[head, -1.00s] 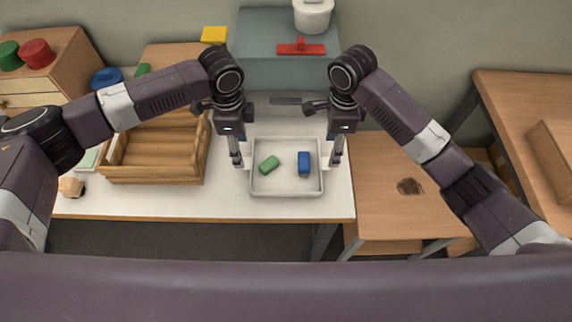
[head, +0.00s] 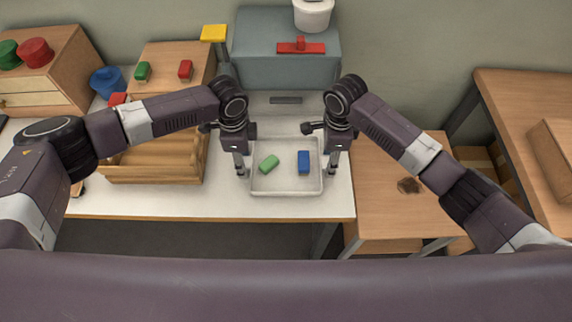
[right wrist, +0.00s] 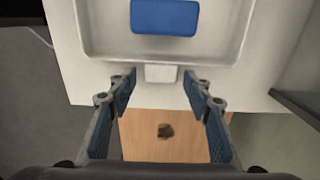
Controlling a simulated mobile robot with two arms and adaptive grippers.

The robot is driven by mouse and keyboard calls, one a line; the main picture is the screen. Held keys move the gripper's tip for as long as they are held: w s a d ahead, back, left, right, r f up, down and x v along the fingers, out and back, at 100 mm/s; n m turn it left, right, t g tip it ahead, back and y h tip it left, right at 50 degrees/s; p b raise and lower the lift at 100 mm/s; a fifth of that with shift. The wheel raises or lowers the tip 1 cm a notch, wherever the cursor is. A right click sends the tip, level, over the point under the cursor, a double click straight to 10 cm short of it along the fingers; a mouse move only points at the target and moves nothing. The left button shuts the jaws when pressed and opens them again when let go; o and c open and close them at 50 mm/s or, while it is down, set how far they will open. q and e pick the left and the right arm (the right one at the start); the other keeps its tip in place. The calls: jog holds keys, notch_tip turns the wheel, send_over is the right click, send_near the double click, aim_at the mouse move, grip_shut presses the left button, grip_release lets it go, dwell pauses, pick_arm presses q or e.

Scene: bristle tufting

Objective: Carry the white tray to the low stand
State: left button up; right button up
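My right gripper (head: 331,173) is at the tray's right end. In the right wrist view its fingers (right wrist: 158,80) are open, with the tray's small handle tab (right wrist: 160,73) between and just ahead of the tips. The low stand (head: 385,222), wooden with a dark brown spot, is right of the white table.
A wooden crate (head: 150,181) stands left of the tray, under my left arm. A grey-blue box (head: 285,68) with a red piece and a white pot stands behind. A taller wooden table (head: 520,95) is at the far right. The low stand's top is clear apart from the spot.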

pick_arm(q)
jog(key=c, duration=1.1)
pick_arm(e)
jog(key=c, duration=1.1)
jog(key=shift+r, duration=0.1)
